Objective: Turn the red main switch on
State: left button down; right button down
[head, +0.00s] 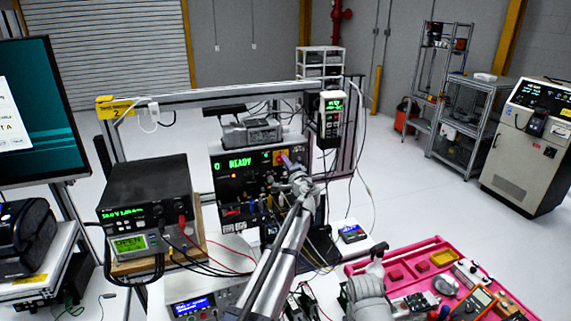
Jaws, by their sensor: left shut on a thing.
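The control box (238,189) stands on the bench under the metal frame, with a lit green "READY" display. The red main switch, on a yellow plate (281,157), is at the upper right of its front. My left gripper (289,166) is at this switch, its fingers shut on it. The fingers and wrist hide most of the red knob, so its turned position cannot be read. My right arm (370,292) is low at the front, over the bench and pink tray; its fingers cannot be made out clearly.
A black bench instrument (150,200) with red and black leads stands left of the box. A handheld unit (331,118) hangs on the frame at right. A pink tray (358,268) of tools lies at front right. Cables hang around the box.

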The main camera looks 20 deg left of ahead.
pick_arm(q)
jog(key=shift+f+m, duration=0.1)
jog(key=shift+m, duration=0.9)
jog(key=c, duration=0.9)
grip_release()
jog(key=shift+o, duration=0.2)
jog(key=shift+s+d, duration=0.1)
jog(key=v, duration=0.7)
jog(key=shift+s+d, duration=0.2)
jog(key=shift+s, duration=0.05)
